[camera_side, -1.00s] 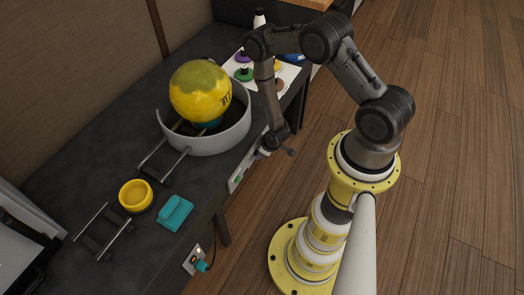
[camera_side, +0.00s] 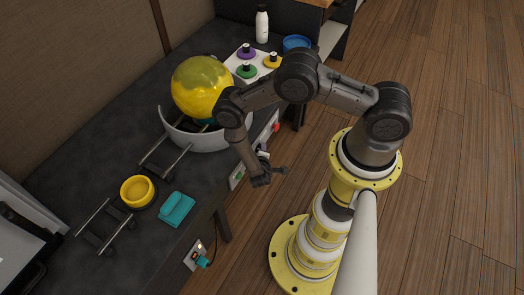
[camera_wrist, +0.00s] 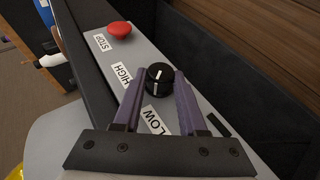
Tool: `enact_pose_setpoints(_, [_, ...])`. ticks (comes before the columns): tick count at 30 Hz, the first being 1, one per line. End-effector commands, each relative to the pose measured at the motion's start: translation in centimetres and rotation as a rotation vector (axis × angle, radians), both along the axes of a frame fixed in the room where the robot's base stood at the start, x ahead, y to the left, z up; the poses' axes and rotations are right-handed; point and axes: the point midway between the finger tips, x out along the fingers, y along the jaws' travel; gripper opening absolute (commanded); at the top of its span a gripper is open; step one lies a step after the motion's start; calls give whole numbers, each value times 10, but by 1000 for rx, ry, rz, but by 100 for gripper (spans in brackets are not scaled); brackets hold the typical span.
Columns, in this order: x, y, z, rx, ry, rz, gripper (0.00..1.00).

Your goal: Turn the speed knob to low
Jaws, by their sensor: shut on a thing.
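The speed knob (camera_wrist: 160,80) is black with white marks and sits on a grey panel in the wrist view. My gripper (camera_wrist: 159,75) has one purple finger on each side of it and is shut on it. The label HIGH (camera_wrist: 122,76) lies left of the knob, and the label LOW (camera_wrist: 154,120) lies below it, between the fingers. A white mark on the knob's near side faces roughly toward LOW; its exact setting is hard to tell.
A red stop button (camera_wrist: 120,29) stands farther along the panel, beside the label STOP (camera_wrist: 101,42). A yellow ball (camera_side: 201,86) sits in a grey ring (camera_side: 205,139) close to my arm. A teal block (camera_side: 177,210) and a yellow ring (camera_side: 137,191) are on the table.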

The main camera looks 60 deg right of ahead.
Motion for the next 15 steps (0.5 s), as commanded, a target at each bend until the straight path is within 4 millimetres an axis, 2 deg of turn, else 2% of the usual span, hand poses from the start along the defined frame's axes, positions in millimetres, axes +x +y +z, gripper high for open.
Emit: enact_pose_setpoints(15, [3, 0, -1, -34, -5, 1, 0])
